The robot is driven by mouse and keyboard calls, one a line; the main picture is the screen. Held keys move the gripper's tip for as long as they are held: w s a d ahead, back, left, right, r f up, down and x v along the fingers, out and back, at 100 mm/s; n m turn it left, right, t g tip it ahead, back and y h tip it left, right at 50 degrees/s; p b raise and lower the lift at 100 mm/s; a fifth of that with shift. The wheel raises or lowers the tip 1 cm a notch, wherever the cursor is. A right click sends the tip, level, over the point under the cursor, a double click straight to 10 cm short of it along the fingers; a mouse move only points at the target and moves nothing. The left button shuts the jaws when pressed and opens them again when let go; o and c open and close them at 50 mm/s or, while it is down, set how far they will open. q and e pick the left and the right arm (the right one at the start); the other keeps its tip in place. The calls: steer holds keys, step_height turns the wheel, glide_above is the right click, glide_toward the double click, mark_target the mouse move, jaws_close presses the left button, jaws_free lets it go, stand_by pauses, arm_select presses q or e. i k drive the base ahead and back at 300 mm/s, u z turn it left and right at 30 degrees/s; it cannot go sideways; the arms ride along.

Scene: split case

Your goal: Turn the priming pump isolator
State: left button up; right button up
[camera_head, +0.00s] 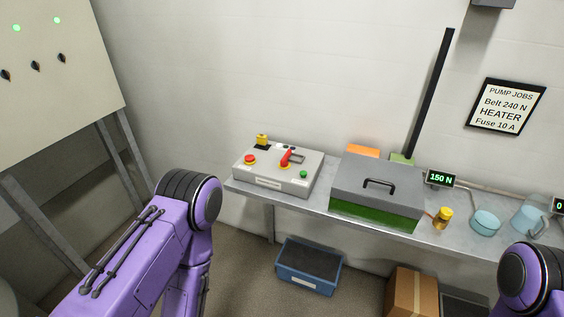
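No label naming the priming pump isolator can be read. A cream panel (60,95) at upper left carries three black rotary knobs, the left one (6,75), the middle one (36,66) and the right one (62,58). A grey control box (278,174) on the bench has a red lever handle (287,158), a red button on yellow (250,159), a yellow part (262,139) and a green button (303,174). I cannot tell which of these is the isolator. Only my purple arm links show, at lower left and lower right. Both grippers are out of view.
A grey-lidded green case (378,190) stands right of the control box, beside a 150 N display (440,179). A yellow-capped jar (443,217) and glassware (485,221) are further right. A blue bin (309,268) and cardboard box (411,292) sit below the bench.

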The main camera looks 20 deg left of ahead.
mark_target(284, 163)
steer(key=k, duration=0.3)
steer(key=u, duration=1.15)
steer(key=i, duration=0.85)
steer(key=z, duration=1.65)
